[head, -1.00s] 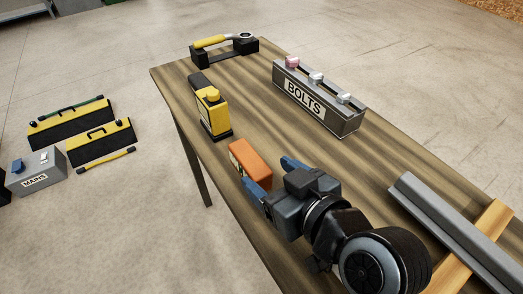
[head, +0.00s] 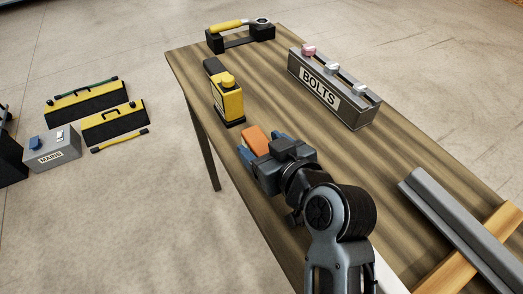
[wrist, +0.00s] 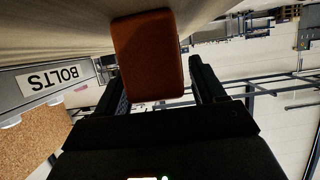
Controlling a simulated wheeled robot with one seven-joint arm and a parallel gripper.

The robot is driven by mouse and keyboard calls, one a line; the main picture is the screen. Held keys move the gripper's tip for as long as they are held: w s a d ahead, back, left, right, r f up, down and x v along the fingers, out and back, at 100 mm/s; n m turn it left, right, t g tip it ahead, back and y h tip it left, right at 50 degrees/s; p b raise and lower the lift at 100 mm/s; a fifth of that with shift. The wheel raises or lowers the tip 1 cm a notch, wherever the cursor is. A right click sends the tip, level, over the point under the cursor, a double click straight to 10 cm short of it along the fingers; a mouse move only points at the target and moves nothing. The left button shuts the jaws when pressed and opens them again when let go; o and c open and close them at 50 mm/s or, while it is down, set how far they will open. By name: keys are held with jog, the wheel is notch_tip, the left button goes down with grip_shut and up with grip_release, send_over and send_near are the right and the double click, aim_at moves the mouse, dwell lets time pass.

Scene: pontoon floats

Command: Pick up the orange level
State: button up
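The orange level (head: 254,141) is a small orange block on the wooden table, near its left edge, partly hidden by my gripper. In the wrist view the level (wrist: 150,55) fills much of the space between the two dark fingers. My gripper (head: 260,148) is at the level, with its blue fingers on either side of it. In the wrist view the fingers (wrist: 160,78) are apart. A gap shows between the right finger and the level; the left finger is close to or overlapping its edge.
A yellow bottle-like container (head: 228,100) stands just beyond the level. The grey BOLTS box (head: 320,98) is farther right. A yellow-handled tool on a black holder (head: 240,38) is at the far end. A grey beam (head: 445,215) lies right. Mid-table is clear.

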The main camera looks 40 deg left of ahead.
jog(key=c, duration=1.1)
jog(key=shift+r, duration=0.2)
